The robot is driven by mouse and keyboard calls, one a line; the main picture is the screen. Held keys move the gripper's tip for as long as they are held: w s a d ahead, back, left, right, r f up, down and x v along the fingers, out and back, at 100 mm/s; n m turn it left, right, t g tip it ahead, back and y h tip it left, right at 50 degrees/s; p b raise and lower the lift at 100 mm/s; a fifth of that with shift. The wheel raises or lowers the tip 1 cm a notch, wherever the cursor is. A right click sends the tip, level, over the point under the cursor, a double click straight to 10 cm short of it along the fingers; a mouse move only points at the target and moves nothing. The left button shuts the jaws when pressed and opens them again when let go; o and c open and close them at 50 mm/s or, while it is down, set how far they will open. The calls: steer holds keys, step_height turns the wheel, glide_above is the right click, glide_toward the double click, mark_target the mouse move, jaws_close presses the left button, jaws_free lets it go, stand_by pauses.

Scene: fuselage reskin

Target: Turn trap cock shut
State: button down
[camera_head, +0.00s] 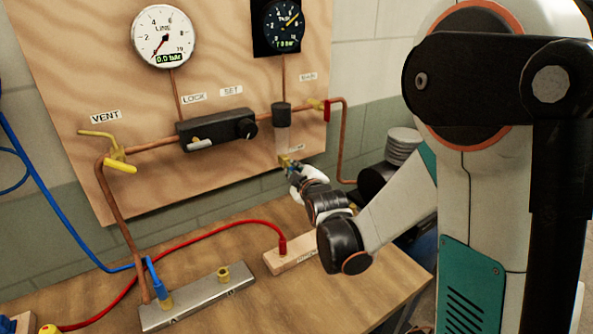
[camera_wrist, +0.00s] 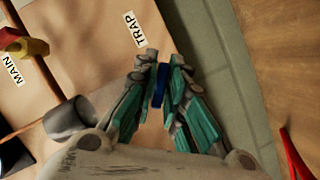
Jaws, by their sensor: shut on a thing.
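The trap cock is a small brass fitting (camera_head: 286,161) below the clear bowl of the trap (camera_head: 282,138) on the wooden panel. Its blue handle (camera_wrist: 158,85) shows in the wrist view between my fingertips, beside the TRAP label (camera_wrist: 135,28). My gripper (camera_head: 294,172) reaches up to the cock from the lower right and is shut on the blue handle. In the wrist view my gripper (camera_wrist: 157,82) has a finger on each side of the handle. The fingers hide much of the cock, so its exact angle is hard to read.
A MAIN cock with a red handle (camera_head: 327,110) sits right of the trap. The yellow VENT cock (camera_head: 118,153) and black regulator (camera_head: 216,130) are to the left. Below is a bench with a metal manifold (camera_head: 197,298), a wooden block (camera_head: 290,255) and a red hose (camera_head: 190,240).

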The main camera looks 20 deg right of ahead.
steer(key=m+g+y+p, duration=0.1)
steer(key=m+y, duration=0.1)
steer(key=m, duration=0.1)
steer(key=shift+m, duration=0.4)
steer(key=m+g+y, duration=0.1)
steer(key=m+y, duration=0.1)
steer(key=m, duration=0.1)
steer(key=shift+m+g, duration=0.3)
steer(key=shift+s, duration=0.1)
stand_by(0.3)
steer(key=c, duration=1.7)
jaws_free()
steer(key=v, duration=1.1)
steer(key=shift+s+d, duration=0.2)
steer(key=shift+s, duration=0.2)
